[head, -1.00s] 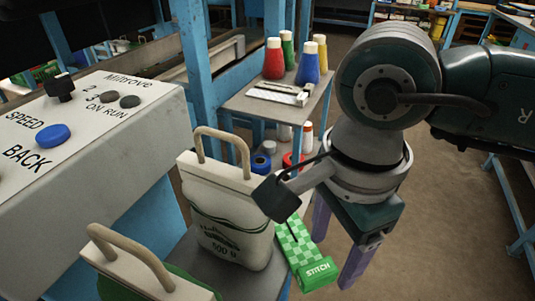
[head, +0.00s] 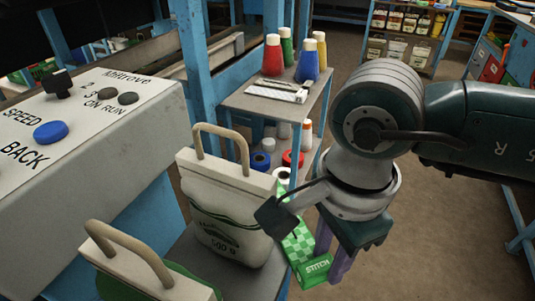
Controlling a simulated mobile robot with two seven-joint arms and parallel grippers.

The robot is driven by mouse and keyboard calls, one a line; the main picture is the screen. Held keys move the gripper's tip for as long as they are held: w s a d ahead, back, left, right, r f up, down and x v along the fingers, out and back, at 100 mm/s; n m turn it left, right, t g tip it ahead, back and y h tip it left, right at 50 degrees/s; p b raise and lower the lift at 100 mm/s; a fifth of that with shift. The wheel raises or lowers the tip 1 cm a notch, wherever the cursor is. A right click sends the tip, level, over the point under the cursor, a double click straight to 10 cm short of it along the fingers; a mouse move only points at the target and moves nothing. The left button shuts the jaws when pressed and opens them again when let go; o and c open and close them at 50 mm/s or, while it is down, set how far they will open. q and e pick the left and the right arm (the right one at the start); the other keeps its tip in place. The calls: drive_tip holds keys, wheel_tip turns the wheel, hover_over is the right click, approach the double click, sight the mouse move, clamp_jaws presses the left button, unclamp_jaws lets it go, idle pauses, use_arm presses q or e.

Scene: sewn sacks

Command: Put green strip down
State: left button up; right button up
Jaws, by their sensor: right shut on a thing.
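The green checkered strip (head: 298,245) with its solid green STITCH end (head: 315,267) is at the right edge of the grey stand, beside the white sack. My right gripper (head: 332,262) has purple fingers, points down, and is shut on the strip at its right side. The arm and wrist camera hide part of the grip and the strip's upper end. I cannot tell whether the strip touches the stand. My left gripper is out of view.
A white 500 g sack (head: 222,215) with a beige handle stands on the grey stand (head: 195,262). Another handled sack (head: 140,270) is at the front. A control panel (head: 75,140) is at left. A shelf (head: 262,108) holds colored cones behind. Floor is open at right.

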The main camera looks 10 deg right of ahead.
clamp_jaws()
drive_tip(key=shift+r, duration=0.55)
drive_tip(key=d+r+n+p, duration=0.2)
drive_tip(key=r+n+p, duration=0.25)
drive_tip(key=r, duration=0.75)
drive_tip(key=w+d+r+n+p, duration=0.1)
drive_tip(key=r+n+p, duration=0.3)
drive_tip(key=r, duration=0.8)
drive_tip(key=d+r+n+p, duration=0.2)
drive_tip(key=r+n, duration=0.4)
drive_tip(key=r, duration=0.6)
drive_tip(key=s+r+p, duration=0.3)
drive_tip(key=r+p, duration=1.4)
drive_tip(key=p, duration=0.2)
drive_tip(key=s+r+n+p, duration=0.1)
drive_tip(key=s+r+p, duration=0.1)
drive_tip(key=r+p, duration=1.6)
drive_tip(key=shift+s+r+p, duration=0.35)
drive_tip(key=shift+s+p, duration=0.05)
drive_tip(key=shift+p, duration=0.05)
drive_tip(key=shift+a, duration=0.1)
drive_tip(key=shift+w, duration=0.1)
